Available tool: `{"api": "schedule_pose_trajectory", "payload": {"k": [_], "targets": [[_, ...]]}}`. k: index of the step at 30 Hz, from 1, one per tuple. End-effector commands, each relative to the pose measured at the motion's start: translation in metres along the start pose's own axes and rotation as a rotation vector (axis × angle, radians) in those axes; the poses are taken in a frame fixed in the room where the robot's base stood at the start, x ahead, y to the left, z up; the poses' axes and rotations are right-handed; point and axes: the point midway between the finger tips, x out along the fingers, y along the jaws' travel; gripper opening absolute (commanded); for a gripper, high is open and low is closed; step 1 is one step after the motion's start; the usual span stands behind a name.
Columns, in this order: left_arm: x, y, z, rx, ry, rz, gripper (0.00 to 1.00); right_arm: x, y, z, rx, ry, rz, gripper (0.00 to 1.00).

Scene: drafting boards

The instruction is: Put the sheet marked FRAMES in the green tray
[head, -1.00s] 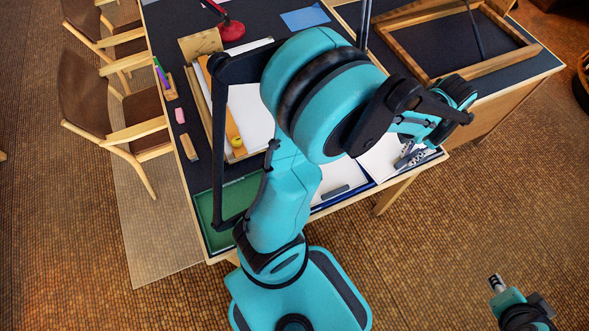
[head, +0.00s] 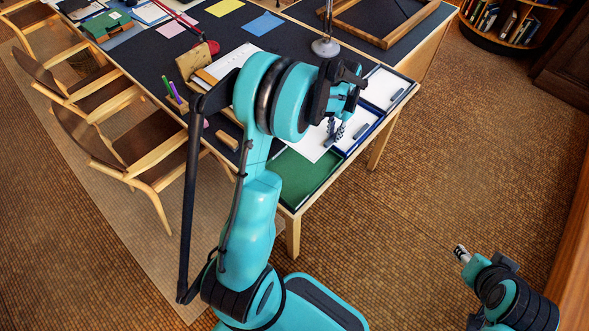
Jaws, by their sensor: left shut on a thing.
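The green tray (head: 307,178) sits at the near corner of the desk, and the visible part of its floor is bare. My left gripper (head: 335,136) is near the tray's far end, shut on a white sheet (head: 313,149). The sheet shows below and left of the fingers, beside the tray's far edge. I cannot read any marking on it, nor tell whether it touches the desk. My left arm hides part of the tray and desk.
A blue tray (head: 343,149) with paper and a dark marker (head: 361,130) adjoins the green tray. Another white paper (head: 385,88) with a marker lies beyond. A lamp (head: 325,47) stands behind. Chairs line the left side. Open floor lies to the right.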

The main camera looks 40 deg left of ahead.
Motion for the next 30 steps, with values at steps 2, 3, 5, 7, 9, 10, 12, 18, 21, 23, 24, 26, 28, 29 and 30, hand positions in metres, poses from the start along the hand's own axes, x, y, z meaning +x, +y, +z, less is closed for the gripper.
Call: {"api": "schedule_pose_trajectory", "payload": {"k": [2, 3, 5, 7, 9, 10, 12, 18, 21, 23, 24, 26, 28, 29, 30], "targets": [[0.006, -0.017, -0.007, 0.005, 0.000, 0.000, 0.00, -0.002, 0.000, -0.002, 0.000, 0.000, 0.000, 0.40], [0.010, -0.021, -0.007, 0.008, 0.000, 0.000, 0.00, -0.002, 0.000, -0.001, 0.000, 0.000, 0.000, 0.40], [0.015, -0.023, -0.004, 0.013, 0.000, 0.000, 0.00, 0.000, 0.000, 0.000, 0.000, 0.000, 0.000, 0.40], [0.024, -0.021, 0.006, 0.015, -0.001, 0.000, 0.00, 0.003, 0.000, 0.002, 0.000, 0.000, 0.000, 0.40], [0.034, -0.015, 0.021, 0.015, -0.001, 0.000, 0.00, 0.008, 0.000, 0.006, 0.000, 0.000, 0.000, 0.40], [0.038, -0.013, 0.028, 0.015, -0.001, 0.000, 0.00, 0.010, 0.000, 0.007, 0.000, 0.000, 0.000, 0.40], [0.049, -0.007, 0.045, 0.015, -0.001, 0.000, 0.00, 0.015, 0.000, 0.011, 0.000, 0.000, 0.000, 0.40], [0.073, 0.006, 0.085, 0.014, 0.000, 0.000, 0.00, 0.025, 0.000, 0.018, 0.000, 0.000, 0.000, 0.40], [0.079, 0.010, 0.096, 0.014, 0.000, 0.000, 0.00, 0.028, 0.000, 0.020, 0.000, 0.000, 0.000, 0.40], [0.081, 0.011, 0.099, 0.014, 0.000, 0.000, 0.00, 0.028, 0.000, 0.020, 0.000, 0.000, 0.000, 0.40], [0.082, 0.012, 0.100, 0.014, 0.000, 0.000, 0.00, 0.028, 0.000, 0.021, 0.000, 0.000, 0.000, 0.40], [0.086, 0.012, 0.101, 0.014, 0.000, 0.000, 0.00, 0.030, 0.000, 0.021, 0.000, 0.000, 0.000, 0.40], [0.094, 0.012, 0.101, 0.014, 0.000, 0.000, 0.00, 0.033, 0.000, 0.024, 0.000, 0.000, 0.000, 0.40], [0.099, 0.012, 0.101, 0.014, -0.001, 0.000, 0.00, 0.035, 0.000, 0.025, 0.000, 0.000, 0.000, 0.40], [0.106, 0.012, 0.101, 0.014, 0.000, 0.000, 0.00, 0.038, 0.000, 0.027, 0.000, 0.000, 0.000, 0.40]]}}
